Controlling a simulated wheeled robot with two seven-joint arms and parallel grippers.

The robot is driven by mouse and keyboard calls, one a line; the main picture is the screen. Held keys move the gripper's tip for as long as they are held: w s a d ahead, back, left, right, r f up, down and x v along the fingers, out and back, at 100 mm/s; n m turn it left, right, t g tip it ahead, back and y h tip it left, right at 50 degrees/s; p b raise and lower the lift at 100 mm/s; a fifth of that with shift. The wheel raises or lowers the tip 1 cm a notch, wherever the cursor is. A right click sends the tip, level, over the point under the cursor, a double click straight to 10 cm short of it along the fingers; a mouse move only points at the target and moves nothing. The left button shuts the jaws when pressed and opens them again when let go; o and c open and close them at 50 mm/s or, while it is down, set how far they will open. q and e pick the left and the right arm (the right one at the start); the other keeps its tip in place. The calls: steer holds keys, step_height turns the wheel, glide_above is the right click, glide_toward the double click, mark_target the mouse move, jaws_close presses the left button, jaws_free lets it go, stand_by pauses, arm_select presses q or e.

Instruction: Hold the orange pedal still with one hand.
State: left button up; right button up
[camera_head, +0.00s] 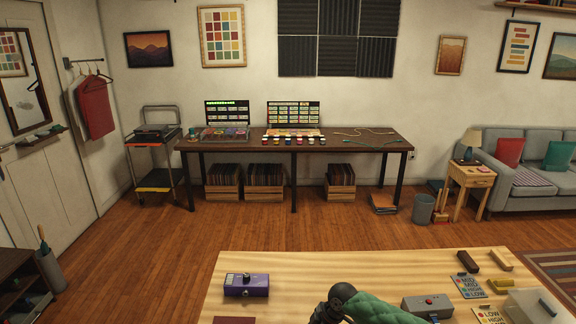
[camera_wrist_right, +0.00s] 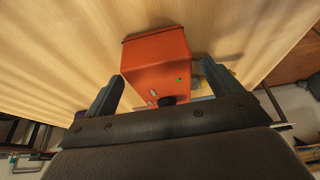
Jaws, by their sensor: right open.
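The orange pedal (camera_wrist_right: 158,62) shows in the right wrist view as an orange-red box on the pale wooden table, with a black knob and small marks on its near face. My right gripper (camera_wrist_right: 163,74) is open, with one finger on each side of the pedal. I cannot tell whether either finger touches it. In the head view I do not see the orange pedal; a green and black arm part, likely mine, covers the table's front middle. My left gripper is not in view.
On the table (camera_head: 310,265) stand a purple pedal (camera_head: 246,286) at the left and a grey pedal (camera_head: 427,306) with a red button at the right. The table's back middle is clear.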

steer(key=v, duration=1)
steer(key=shift+d+r, duration=0.2)
steer(key=shift+r, duration=0.15)
arm_select(q)
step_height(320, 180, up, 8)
steer(key=p, duration=0.7)
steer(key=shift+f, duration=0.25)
arm_select(e)
step_height(320, 180, up, 10)
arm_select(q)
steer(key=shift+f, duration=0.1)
arm_select(e)
steer(key=shift+f, duration=0.1)
